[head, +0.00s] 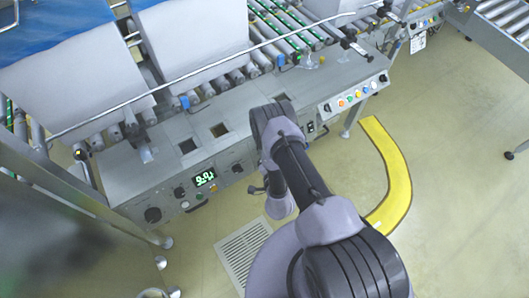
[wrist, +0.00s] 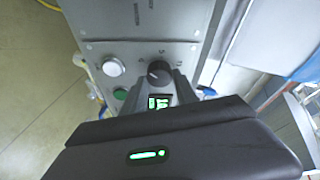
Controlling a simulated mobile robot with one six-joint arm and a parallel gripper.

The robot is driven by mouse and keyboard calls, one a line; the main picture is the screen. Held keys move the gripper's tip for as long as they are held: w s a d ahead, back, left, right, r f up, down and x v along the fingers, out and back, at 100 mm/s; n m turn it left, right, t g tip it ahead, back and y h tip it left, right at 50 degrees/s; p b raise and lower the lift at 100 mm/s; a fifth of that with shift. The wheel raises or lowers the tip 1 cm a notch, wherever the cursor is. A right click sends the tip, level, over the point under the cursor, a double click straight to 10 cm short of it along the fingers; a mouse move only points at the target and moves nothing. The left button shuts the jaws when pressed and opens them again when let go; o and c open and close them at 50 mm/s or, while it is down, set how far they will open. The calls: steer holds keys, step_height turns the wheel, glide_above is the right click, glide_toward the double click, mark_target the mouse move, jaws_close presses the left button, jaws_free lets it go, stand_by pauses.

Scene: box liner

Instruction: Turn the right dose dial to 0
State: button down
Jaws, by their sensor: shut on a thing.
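In the wrist view, the right dose dial (wrist: 160,72) is a round black knob with a light pointer line on a grey panel. Small marks surround it, too blurred to read. My gripper (wrist: 163,83) has its two dark fingers on either side of the knob and is shut on it. A small display (wrist: 158,102) with green digits shows partly between the fingers; its value is not readable. In the head view, my arm hides the dial and the fingertips.
A white button (wrist: 113,67) and a green button (wrist: 121,94) sit left of the dial. In the head view, the grey machine front carries another green display (head: 204,178), a black knob (head: 153,214) and coloured buttons (head: 350,96). A yellow curved floor strip (head: 398,180) lies at right.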

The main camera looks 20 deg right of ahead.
steer(key=shift+n, duration=0.6)
steer(key=shift+t, duration=0.3)
steer(key=c, duration=1)
jaws_free()
steer(key=shift+o, duration=0.2)
